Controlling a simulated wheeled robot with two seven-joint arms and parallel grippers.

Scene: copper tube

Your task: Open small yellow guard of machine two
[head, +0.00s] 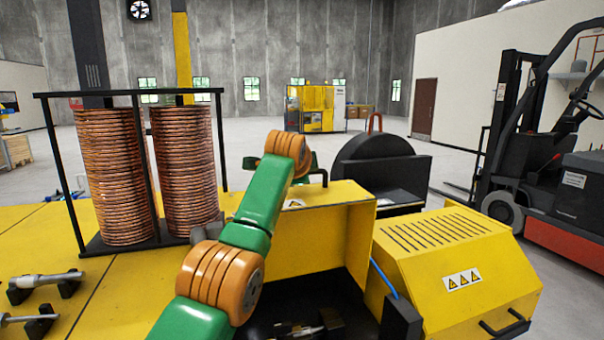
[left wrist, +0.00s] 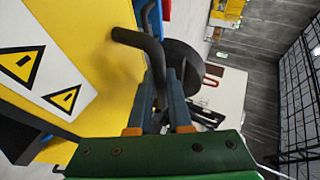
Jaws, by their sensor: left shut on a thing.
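The small yellow guard (head: 318,236) is a box-like yellow cover in the middle of the head view, with a warning label (head: 294,204) on its top. Its black handle (head: 318,173) shows beyond the top edge. In the left wrist view the handle (left wrist: 145,45) is a bent black bar beside the yellow surface (left wrist: 92,62). My left gripper (left wrist: 159,82) is shut on the handle. In the head view my green and orange arm hides most of the gripper. My right gripper is not in view.
A yellow vented housing (head: 455,262) with a warning label stands to the right of the guard, with a blue hose (head: 384,277) beside it. Copper coils (head: 112,175) stand in a black frame at left. A black rounded machine part (head: 375,155) lies behind the guard. A forklift (head: 540,160) is at right.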

